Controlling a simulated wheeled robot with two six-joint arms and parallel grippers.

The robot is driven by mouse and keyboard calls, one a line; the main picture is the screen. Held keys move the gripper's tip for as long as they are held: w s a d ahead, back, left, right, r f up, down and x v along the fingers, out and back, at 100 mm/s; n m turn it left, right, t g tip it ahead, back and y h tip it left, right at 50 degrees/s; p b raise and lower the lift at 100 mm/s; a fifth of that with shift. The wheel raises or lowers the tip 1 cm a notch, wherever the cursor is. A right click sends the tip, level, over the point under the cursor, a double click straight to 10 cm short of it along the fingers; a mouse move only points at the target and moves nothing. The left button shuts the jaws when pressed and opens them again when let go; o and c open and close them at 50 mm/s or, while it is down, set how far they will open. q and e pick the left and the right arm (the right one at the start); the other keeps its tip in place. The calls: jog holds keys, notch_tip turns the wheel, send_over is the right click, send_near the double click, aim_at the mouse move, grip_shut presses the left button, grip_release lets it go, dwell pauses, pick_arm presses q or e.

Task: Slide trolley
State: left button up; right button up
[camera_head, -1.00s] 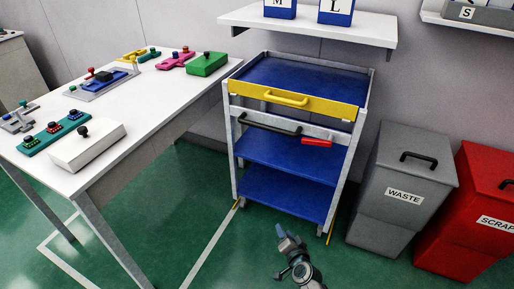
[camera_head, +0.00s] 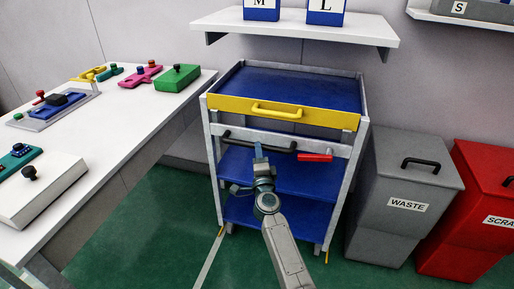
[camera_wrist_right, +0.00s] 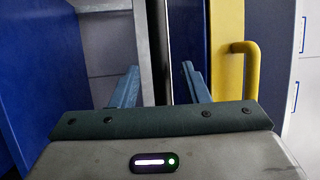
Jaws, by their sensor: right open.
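The trolley (camera_head: 214,160) stands on the floor with a grey frame, blue shelves and a yellow drawer front (camera_head: 330,117) with a yellow handle (camera_head: 277,111). Below it are a black bar handle (camera_head: 283,147) and a red lever (camera_head: 315,157). My right gripper (camera_head: 258,152) is open in front of the black handle's left half. In the right wrist view the black handle (camera_wrist_right: 159,45) runs lengthwise between the two open fingers (camera_wrist_right: 160,85); I cannot tell whether they reach around it. The yellow handle (camera_wrist_right: 248,65) shows to the right there. My left gripper is not in view.
A white table (camera_head: 130,125) with coloured parts stands left of the trolley. A grey waste bin (camera_head: 392,230) and a red scrap bin (camera_head: 470,235) stand close to its right. A white shelf (camera_head: 290,27) hangs above. Green floor (camera_head: 140,230) is free at the front left.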

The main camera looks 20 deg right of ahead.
jog(key=shift+x, duration=1.9)
grip_shut()
